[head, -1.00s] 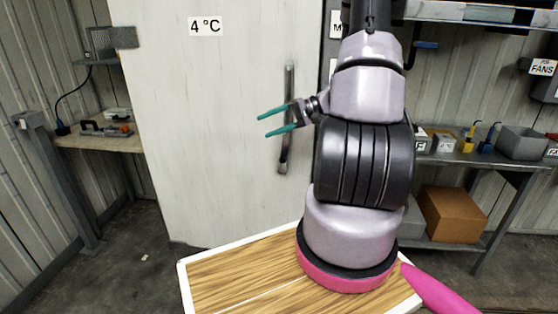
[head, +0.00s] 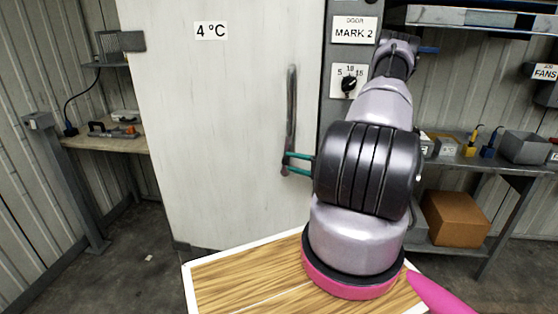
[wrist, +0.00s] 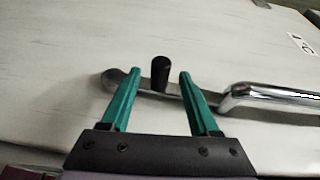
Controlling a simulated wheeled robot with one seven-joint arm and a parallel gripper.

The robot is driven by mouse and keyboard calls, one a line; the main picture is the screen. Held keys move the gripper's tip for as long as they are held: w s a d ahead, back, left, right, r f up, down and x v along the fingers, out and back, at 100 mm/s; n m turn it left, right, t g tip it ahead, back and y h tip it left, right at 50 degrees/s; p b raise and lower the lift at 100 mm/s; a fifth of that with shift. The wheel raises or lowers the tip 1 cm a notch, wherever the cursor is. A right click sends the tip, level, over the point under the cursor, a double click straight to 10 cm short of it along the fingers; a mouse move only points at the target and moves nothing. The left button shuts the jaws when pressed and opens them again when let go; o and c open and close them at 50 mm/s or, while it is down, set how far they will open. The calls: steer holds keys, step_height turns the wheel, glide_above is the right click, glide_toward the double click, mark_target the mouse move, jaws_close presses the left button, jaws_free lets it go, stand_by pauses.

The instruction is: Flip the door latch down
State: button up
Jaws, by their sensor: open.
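The white cold-room door (head: 225,120) carries a long upright metal handle (head: 291,105) near its right edge. In the wrist view the handle (wrist: 270,97) is a chrome bar running to the right from a flat metal base. A short black peg (wrist: 160,72), perhaps the latch, stands on that base. My gripper (head: 286,164) is at the handle's lower end, its teal fingers open. In the wrist view the fingers of my gripper (wrist: 159,76) lie on either side of the peg, with a gap on each side. Whether they touch the base is unclear.
A dial panel (head: 347,82) and a "DOOR MARK 2" sign (head: 355,31) are on the frame right of the door. A shelf (head: 490,165) with bins and a cardboard box (head: 454,219) stands at right. A wooden bench (head: 105,143) is at left.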

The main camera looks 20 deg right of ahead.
steer(key=x, duration=0.6)
steer(key=shift+w+a, duration=0.2)
steer(key=shift+c, duration=0.4)
jaws_close()
stand_by(0.8)
